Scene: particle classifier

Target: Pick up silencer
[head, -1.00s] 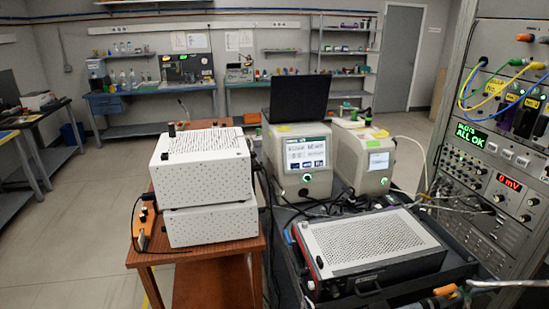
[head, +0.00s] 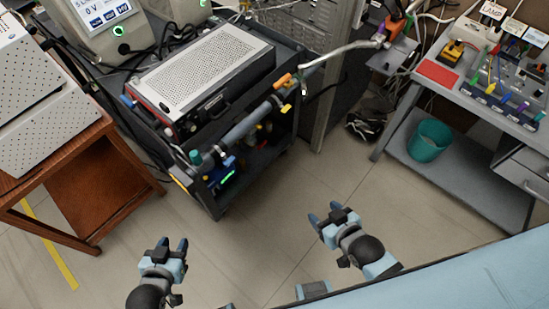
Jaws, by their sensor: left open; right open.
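A grey tube (head: 247,125) with a teal end lies slanted along the front of the black cart; it may be the silencer, but I cannot tell for sure. My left gripper (head: 172,246) is open and empty at the lower left, over bare floor. My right gripper (head: 329,216) is open and empty right of the middle, also over floor. Both are apart from the cart and the tube.
The black cart (head: 200,200) carries a silver perforated instrument (head: 205,70). A brown wooden table (head: 85,175) stands at left. A grey bench (head: 460,185) with a teal bin (head: 430,139) stands at right. A blue surface (head: 470,280) fills the lower right. Floor between is clear.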

